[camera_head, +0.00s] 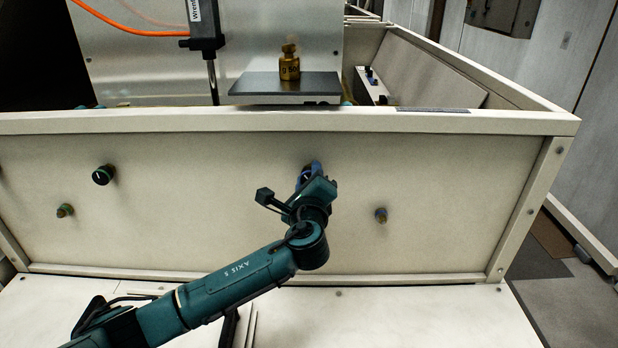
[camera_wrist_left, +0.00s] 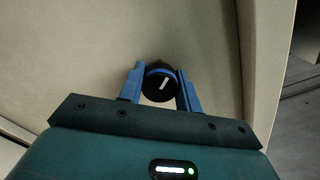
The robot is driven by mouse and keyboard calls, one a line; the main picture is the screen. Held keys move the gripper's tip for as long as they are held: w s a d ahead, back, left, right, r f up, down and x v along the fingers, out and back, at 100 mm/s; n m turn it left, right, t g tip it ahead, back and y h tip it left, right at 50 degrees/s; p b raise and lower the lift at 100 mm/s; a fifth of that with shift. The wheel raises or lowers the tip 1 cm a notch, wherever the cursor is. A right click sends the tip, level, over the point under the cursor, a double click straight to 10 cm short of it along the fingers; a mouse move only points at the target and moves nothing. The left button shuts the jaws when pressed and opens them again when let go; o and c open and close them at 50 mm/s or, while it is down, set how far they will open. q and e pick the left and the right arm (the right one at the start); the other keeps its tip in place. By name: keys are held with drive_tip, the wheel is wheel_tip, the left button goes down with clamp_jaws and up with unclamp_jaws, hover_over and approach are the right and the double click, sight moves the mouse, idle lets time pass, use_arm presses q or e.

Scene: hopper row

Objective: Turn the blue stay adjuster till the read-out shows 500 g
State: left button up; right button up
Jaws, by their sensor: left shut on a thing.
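The blue stay adjuster (camera_wrist_left: 158,86) is a round black knob with a blue ring and a white pointer line. The line is tilted slightly right of upright in the left wrist view. My left gripper (camera_wrist_left: 160,83) is shut on it, one blue finger on each side. In the head view my left gripper (camera_head: 312,175) is at the front panel and mostly hides the knob. A scale (camera_head: 284,85) with a dark plate stands on the ledge behind, with a brass weight (camera_head: 289,66) upright on it. I cannot read any figure on a read-out. My right gripper is not in view.
A black knob with a green ring (camera_head: 103,175) and a small green-ringed knob (camera_head: 65,211) are on the panel at left. A small brass-coloured knob (camera_head: 380,215) sits right of my gripper. A dark actuator (camera_head: 205,25) with an orange cable hangs behind the ledge.

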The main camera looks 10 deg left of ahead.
use_arm(q)
drive_tip(key=shift+c, duration=0.9)
drive_tip(key=shift+f+n+b, duration=0.25)
drive_tip(key=shift+n+b, duration=0.35)
drive_tip(key=shift+n, duration=0.2)
drive_tip(key=shift+n+b, duration=0.3)
drive_tip(key=shift+n, duration=0.3)
drive_tip(key=shift+r+n, duration=0.1)
drive_tip(key=shift+n, duration=0.6)
drive_tip(key=shift+r, duration=0.1)
drive_tip(key=o, duration=1)
drive_tip(key=shift+c, duration=0.2)
